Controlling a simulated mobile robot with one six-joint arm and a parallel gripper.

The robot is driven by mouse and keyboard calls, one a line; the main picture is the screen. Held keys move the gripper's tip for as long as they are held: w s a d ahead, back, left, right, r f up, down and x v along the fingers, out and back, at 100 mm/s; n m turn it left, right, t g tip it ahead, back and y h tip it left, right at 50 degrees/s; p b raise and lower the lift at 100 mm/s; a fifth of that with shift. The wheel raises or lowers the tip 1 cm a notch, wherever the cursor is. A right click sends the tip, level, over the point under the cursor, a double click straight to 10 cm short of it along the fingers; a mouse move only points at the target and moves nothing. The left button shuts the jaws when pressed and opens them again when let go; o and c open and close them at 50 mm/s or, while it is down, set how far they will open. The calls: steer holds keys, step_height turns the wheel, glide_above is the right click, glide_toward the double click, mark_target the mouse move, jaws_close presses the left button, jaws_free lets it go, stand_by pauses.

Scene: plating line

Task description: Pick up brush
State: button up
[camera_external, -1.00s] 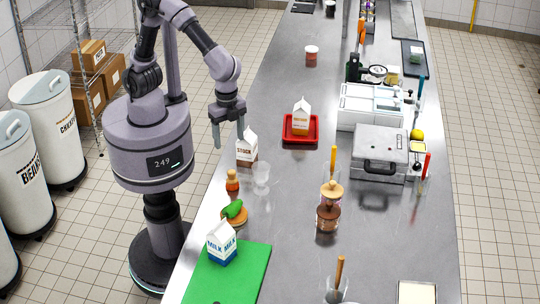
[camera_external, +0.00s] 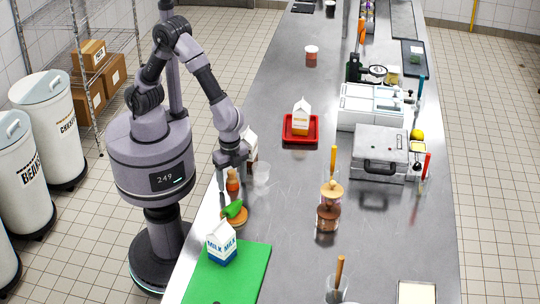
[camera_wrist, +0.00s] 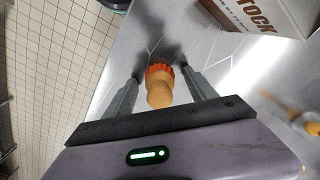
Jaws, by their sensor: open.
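The brush (camera_external: 232,185) looks like a small upright piece with a tan rounded handle and an orange ridged lower end. It stands on the steel counter near the left edge. It also shows in the wrist view (camera_wrist: 160,92), its handle towards the camera. My gripper (camera_external: 233,177) is low over it, pointing down. In the wrist view my gripper (camera_wrist: 160,76) is open, with one finger on each side of the brush. Gaps seem to show between the fingers and the handle. My gripper hides part of the brush in the external view.
A stock carton (camera_wrist: 245,12) stands close behind my gripper. A bun with a green topping (camera_external: 235,211) lies in front, then a milk carton (camera_external: 222,243) on a green board (camera_external: 250,275).

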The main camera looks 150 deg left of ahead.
steer(key=shift+r, duration=0.1)
jaws_close()
